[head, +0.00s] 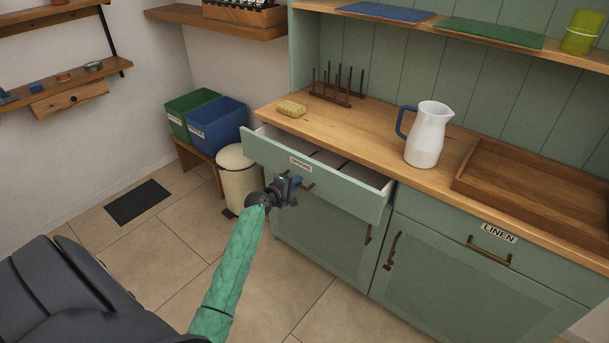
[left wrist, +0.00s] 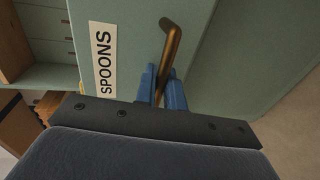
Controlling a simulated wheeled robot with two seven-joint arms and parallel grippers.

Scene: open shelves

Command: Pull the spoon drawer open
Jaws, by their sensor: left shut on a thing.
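The spoon drawer (head: 340,188) is a green drawer front with a "SPOONS" label, in the left part of the green cabinet in the head view. It stands partly open, and its pale inside with dividers shows. Its label and front (left wrist: 140,40) also show in the left wrist view. My left gripper (head: 295,184) is at the drawer's front, with its blue fingers (left wrist: 163,88) shut on the bronze handle (left wrist: 172,45). The handle is partly hidden by the gripper in the head view. My right gripper is not in view.
A white jug (head: 428,135), a wooden tray (head: 540,190), a rack (head: 338,88) and a yellow sponge-like block (head: 291,108) are on the worktop (head: 375,130). The linen drawer (head: 450,228) is shut. A cream bin (head: 238,178) stands left of the cabinet. The floor before the cabinet is clear.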

